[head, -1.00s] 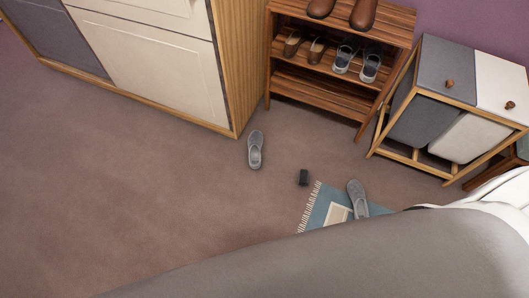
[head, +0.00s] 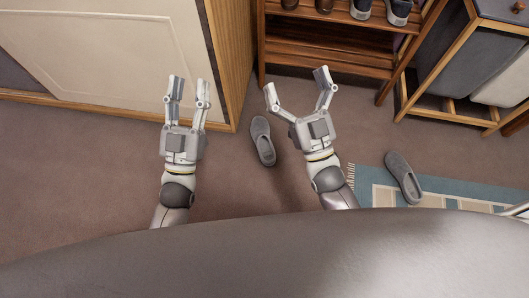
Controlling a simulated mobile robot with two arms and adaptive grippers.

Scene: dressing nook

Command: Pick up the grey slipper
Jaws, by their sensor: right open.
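One grey slipper (head: 262,141) lies on the brown carpet between my two grippers. A second grey slipper (head: 403,177) lies on the blue rug to the right. My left gripper (head: 189,84) is left of the first slipper, in front of the white cabinet, with its fingers apart and nothing between them. My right gripper (head: 296,84) is spread wide and empty, up and to the right of the first slipper, its left finger close beside the toe in the picture. I cannot tell its height above the floor.
A white cabinet with a wooden side (head: 226,60) stands at the upper left. A wooden shoe rack (head: 325,52) with shoes is at the top, and a laundry hamper frame (head: 440,108) at the right. The blue rug (head: 455,192) lies lower right. Carpet at left is clear.

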